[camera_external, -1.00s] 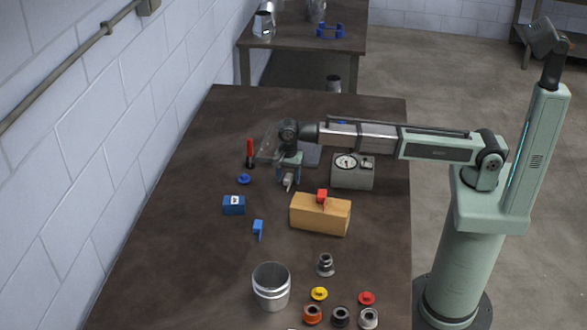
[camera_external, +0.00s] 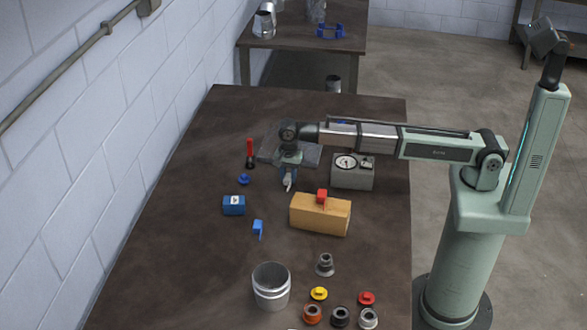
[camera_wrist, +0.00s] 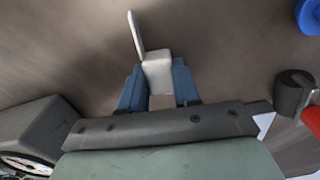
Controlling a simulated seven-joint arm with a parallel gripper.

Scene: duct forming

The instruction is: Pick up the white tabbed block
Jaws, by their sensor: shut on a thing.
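The white tabbed block (camera_wrist: 158,75) sits between the two blue fingers of my gripper (camera_wrist: 159,88) in the wrist view, with its thin tab pointing away from the palm. My gripper is shut on it. In the external view, my gripper (camera_external: 288,178) points down over the table, and the block (camera_external: 288,185) shows as a small pale piece at the fingertips. Whether the block touches the table or hangs just above it, I cannot tell.
A grey dial gauge box (camera_external: 352,172) stands right of my gripper. A tan block with a red piece (camera_external: 320,214) lies in front. A red-handled tool (camera_external: 250,153), blue disc (camera_external: 243,180) and blue box (camera_external: 234,205) are to the left. A metal cup (camera_external: 271,287) stands nearer the front.

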